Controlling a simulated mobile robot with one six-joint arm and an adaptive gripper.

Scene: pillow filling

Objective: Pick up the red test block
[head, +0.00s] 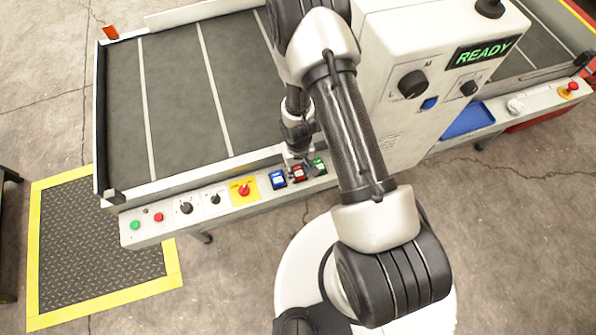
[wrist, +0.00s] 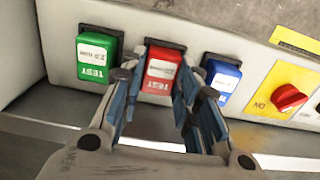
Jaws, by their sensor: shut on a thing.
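The red test block (head: 298,173) sits on the front rail of the machine, between a blue block (head: 278,179) and a green block (head: 319,166). In the wrist view the red block (wrist: 163,72) has a white label and the word TEST. My gripper (wrist: 160,78) is shut on it, with one finger on each side. The blue block (wrist: 220,78) and the green block (wrist: 97,56) stand close beside the fingers. In the head view my gripper (head: 297,160) is at the red block, partly hidden by my arm.
A red rotary switch on a yellow plate (head: 243,191) is left of the blocks, with knobs and buttons further left. A control box with a READY display (head: 483,52) rises at the right. A blue tray (head: 467,121) lies beyond it. The conveyor bed (head: 180,90) is empty.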

